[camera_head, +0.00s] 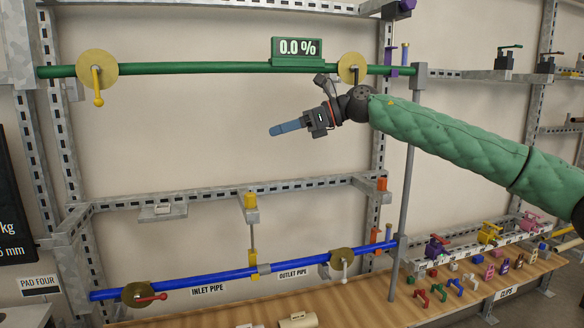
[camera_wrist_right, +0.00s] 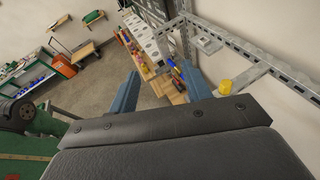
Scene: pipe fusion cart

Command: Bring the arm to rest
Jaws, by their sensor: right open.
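My right arm, in a green padded sleeve, reaches in from the right in the head view. Its gripper (camera_head: 288,128) hangs in free air in front of the back wall, below the green pipe (camera_head: 190,69) and above the blue pipe (camera_head: 225,277). In the right wrist view the two blue fingers of the right gripper (camera_wrist_right: 162,90) stand well apart with nothing between them. It is open and empty and touches nothing that I can see. My left gripper does not show in either view.
A wooden bench (camera_head: 440,298) holds several small coloured parts. The wall space left of the gripper is clear.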

